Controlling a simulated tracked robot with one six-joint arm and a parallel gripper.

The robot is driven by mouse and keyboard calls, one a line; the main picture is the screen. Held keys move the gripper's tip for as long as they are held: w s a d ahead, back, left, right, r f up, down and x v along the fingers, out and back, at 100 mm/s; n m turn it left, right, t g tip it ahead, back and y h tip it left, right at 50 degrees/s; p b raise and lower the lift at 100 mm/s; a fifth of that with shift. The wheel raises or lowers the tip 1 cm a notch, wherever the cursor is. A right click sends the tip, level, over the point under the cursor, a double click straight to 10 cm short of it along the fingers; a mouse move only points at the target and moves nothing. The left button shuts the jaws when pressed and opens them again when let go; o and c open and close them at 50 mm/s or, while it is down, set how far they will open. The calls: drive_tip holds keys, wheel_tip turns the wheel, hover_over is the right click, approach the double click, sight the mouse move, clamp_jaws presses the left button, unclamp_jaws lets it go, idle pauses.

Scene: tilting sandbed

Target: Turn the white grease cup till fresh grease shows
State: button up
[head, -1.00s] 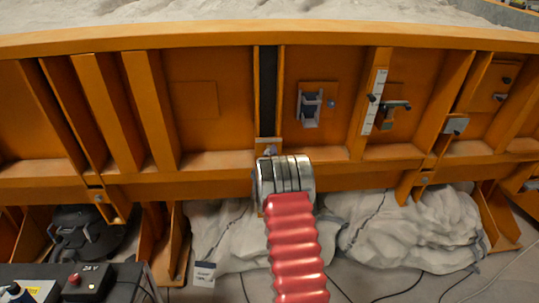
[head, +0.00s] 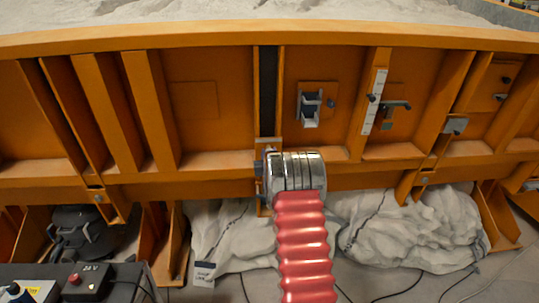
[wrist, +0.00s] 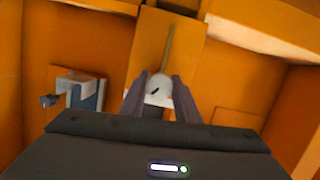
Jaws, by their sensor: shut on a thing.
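The white grease cup (wrist: 159,84) shows in the wrist view as a small rounded white piece with a dark mark on its face. It sits against an orange plate. My gripper (wrist: 160,88) has its two dark fingers on either side of the cup, shut on it. The cup's lower part is hidden by my gripper body. I cannot tell whether any grease shows. In the head view the cup and my fingers are hidden behind my silver wrist.
The orange sandbed wall (head: 210,130) has ribs and ledges close around my arm. A grey bracket (head: 310,105), a white scale strip (head: 375,100) and a clamp lever (head: 395,106) stand to the right. Grey-white sacks (head: 410,230) lie below. A black control box (head: 87,282) is lower left.

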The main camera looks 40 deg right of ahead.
drive_tip(key=m+t+y, duration=0.1)
drive_tip(key=m, duration=0.3)
drive_tip(key=shift+f+y, duration=0.15)
drive_tip(key=shift+y, duration=0.25)
drive_tip(key=shift+s+d+m+t+y, duration=0.1)
drive_tip(key=shift+m+t+y, duration=0.25)
drive_tip(key=shift+m, duration=0.75)
drive_tip(key=shift+m+t+y, duration=0.15)
drive_tip(key=shift+m+t, duration=0.3)
drive_tip(key=shift+m, duration=0.65)
drive_tip(key=o, duration=0.7)
drive_tip(key=shift+c, duration=0.2)
drive_tip(key=o, duration=0.4)
drive_tip(key=v, duration=1.3)
drive_tip(key=shift+s, duration=0.35)
